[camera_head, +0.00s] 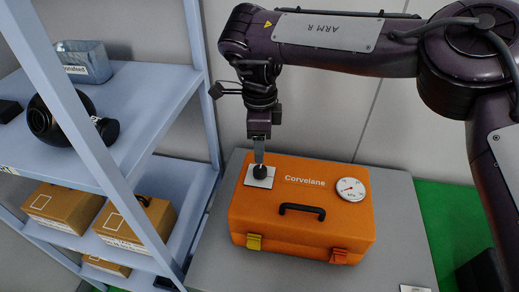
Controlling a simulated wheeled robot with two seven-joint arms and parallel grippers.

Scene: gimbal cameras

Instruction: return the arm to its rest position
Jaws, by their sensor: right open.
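My right arm (335,35), marked "ARM R", reaches in from the right. Its gripper (259,158) points down at the black knob (260,172) on a white plate at the orange case's upper left. The gripper is open; its fingers look very close to the knob, and I cannot tell whether they touch it. The orange case (300,222), marked "Corvelane", has a black handle, a round white gauge (350,189) with a red needle, a yellow latch (254,242) and an orange latch (339,256). My left gripper is not in view.
The case sits on a grey table (400,215). A blue-grey shelf rack (150,95) at the left holds cardboard boxes (125,225), a grey bin (85,62) and a black round device (50,120). A pale wall stands behind; green floor (450,220) shows at the right.

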